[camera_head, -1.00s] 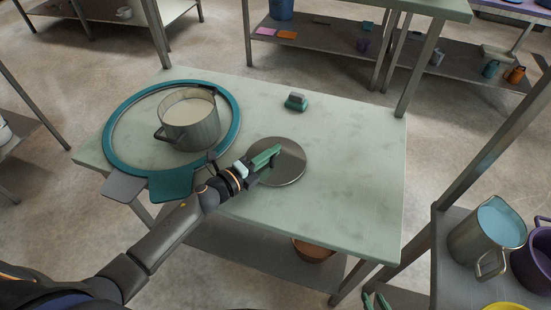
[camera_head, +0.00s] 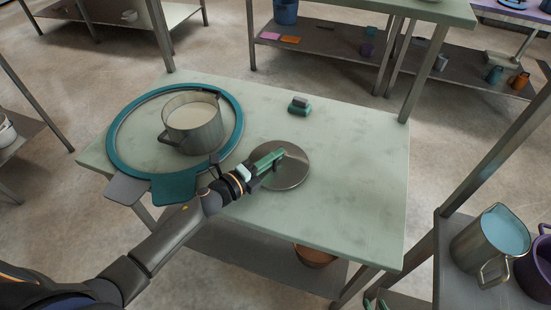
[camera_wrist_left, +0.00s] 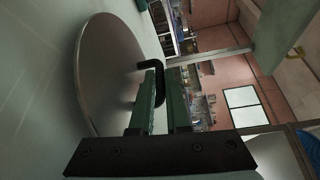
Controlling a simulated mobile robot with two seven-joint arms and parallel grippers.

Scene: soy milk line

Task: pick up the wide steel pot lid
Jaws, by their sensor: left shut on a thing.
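The wide steel pot lid (camera_head: 293,174) is a round, flat grey disc at the middle of the pale green table. Its dark handle (camera_wrist_left: 158,72) shows in the left wrist view, between my green fingers. My left gripper (camera_head: 270,160) is shut on this handle, reaching in from the left. The lid looks level, on or very near the tabletop; I cannot tell whether there is a gap. My right gripper (camera_head: 374,304) shows only as two green fingertips at the bottom edge, apart and empty, below the table's front right.
A steel pot (camera_head: 193,131) of pale liquid stands inside a teal ring (camera_head: 117,151) left of the lid. A small green-and-grey block (camera_head: 299,106) lies behind. A steel jug (camera_head: 488,236) stands on the right shelf. The table (camera_head: 352,178) is clear right of the lid.

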